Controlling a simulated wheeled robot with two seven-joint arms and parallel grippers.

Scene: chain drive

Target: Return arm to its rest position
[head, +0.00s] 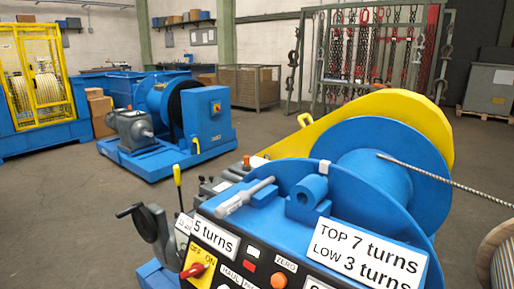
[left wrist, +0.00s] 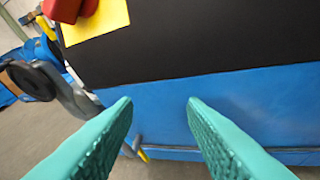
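My left gripper (left wrist: 158,102) shows in the left wrist view as two teal fingers spread apart with nothing between them. The fingers point at the blue lower front (left wrist: 240,100) of the winch console; whether they touch it I cannot tell. Above them is the black control panel (left wrist: 200,40) with a red knob (left wrist: 66,8) on a yellow plate (left wrist: 98,22). In the head view the same red switch (head: 194,270) is at the bottom left of the panel. Neither of my arms shows in the head view, and my right gripper is in no view.
A blue winch drum (head: 370,160) with a yellow guard (head: 390,110) stands close in front. A hand crank (head: 130,210) and a yellow-knobbed lever (head: 178,180) stick out at the console's left. Another blue machine (head: 185,110) stands behind, with open floor (head: 80,220) left.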

